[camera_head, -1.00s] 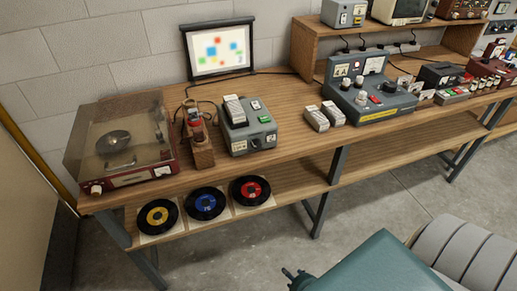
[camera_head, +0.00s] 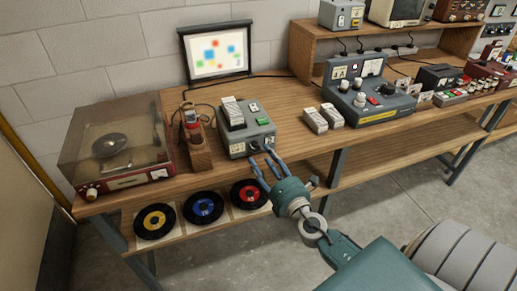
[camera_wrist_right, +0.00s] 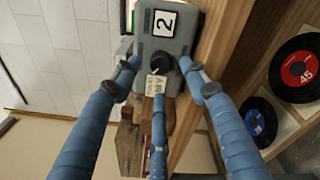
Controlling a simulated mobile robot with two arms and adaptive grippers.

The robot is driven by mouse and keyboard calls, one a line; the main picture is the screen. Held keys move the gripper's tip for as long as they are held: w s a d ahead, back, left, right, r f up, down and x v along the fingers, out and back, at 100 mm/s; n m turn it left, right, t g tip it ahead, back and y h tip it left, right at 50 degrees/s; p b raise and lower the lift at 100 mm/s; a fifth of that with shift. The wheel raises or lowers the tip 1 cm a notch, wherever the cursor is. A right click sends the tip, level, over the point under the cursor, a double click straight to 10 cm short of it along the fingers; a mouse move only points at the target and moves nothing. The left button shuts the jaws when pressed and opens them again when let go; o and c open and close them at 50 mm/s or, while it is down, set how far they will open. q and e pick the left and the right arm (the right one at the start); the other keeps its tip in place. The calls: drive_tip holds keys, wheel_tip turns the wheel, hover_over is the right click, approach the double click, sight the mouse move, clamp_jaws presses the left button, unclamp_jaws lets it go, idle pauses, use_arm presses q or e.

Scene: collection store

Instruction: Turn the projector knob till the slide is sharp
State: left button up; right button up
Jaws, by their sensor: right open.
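The projector (camera_head: 236,147) is a grey box on the bench with slide mounts on top. Its dark round knob (camera_wrist_right: 160,62) is on the front face, beside a small paper label (camera_wrist_right: 157,86). The screen (camera_head: 215,51) behind shows coloured squares with soft, blurred edges. My right gripper (camera_head: 262,156) is at the projector's front. In the wrist view its blue fingers (camera_wrist_right: 159,76) are open and spread around the knob; no finger visibly grips it. Whether a fingertip touches the front face I cannot tell. My left gripper is not in view.
A record player (camera_head: 118,150) stands at the left. A wooden stand with a red-topped device (camera_head: 193,122) is close to the projector's left. Records (camera_head: 204,206) lie on the lower shelf.

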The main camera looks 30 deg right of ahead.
sight(256, 149)
drive_tip(key=shift+w+d+f, duration=0.1)
drive_tip(key=shift+w+d, duration=0.1)
drive_tip(key=shift+w, duration=0.9)
drive_tip(key=shift+w+d, duration=0.15)
drive_tip(key=shift+w, duration=0.95)
drive_tip(key=shift+c, duration=0.5)
